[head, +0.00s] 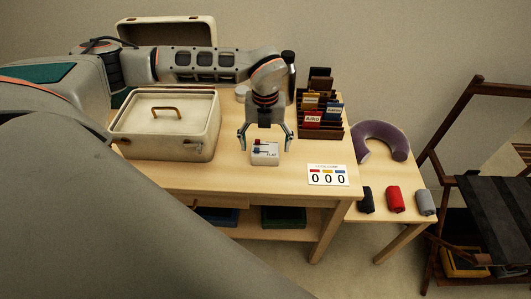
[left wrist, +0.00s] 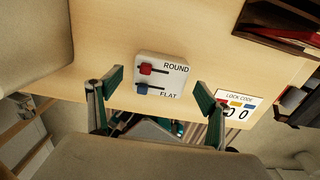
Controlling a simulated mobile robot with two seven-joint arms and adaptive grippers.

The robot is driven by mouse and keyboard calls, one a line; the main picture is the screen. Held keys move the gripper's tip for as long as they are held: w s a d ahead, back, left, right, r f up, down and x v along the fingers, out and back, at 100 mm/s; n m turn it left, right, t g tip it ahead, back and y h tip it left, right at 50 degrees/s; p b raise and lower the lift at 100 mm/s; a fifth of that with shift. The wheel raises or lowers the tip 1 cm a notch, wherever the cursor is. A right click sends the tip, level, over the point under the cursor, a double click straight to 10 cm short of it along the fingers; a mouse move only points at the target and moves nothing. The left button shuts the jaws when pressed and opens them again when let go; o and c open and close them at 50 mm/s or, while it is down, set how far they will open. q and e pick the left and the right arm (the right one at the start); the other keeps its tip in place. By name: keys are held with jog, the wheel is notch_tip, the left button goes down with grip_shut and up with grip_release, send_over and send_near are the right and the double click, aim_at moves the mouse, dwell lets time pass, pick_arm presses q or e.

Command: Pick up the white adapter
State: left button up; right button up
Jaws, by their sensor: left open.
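The white adapter (head: 265,154) is a small box with red and blue sliders on the wooden table. In the left wrist view the white adapter (left wrist: 160,80) shows the words ROUND and FLAT beside its sliders. My left gripper (head: 265,140) points down over it in the head view, fingers spread to its two sides. In the left wrist view the left gripper (left wrist: 158,84) has its open fingers left and right of the adapter, with gaps on both sides. My right gripper is not in view.
A cream case (head: 165,140) stands left of the adapter. A lock code card (head: 328,175) lies to the right, and a dark rack of labelled items (head: 318,118) stands behind. A purple neck pillow (head: 383,140) and rolled cloths (head: 395,199) lie on a lower side table.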

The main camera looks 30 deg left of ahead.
aim_at(265, 148)
pick_arm(q)
jog(key=shift+f, duration=1.55)
jog(key=shift+c, duration=0.3)
jog(key=c, duration=1.2)
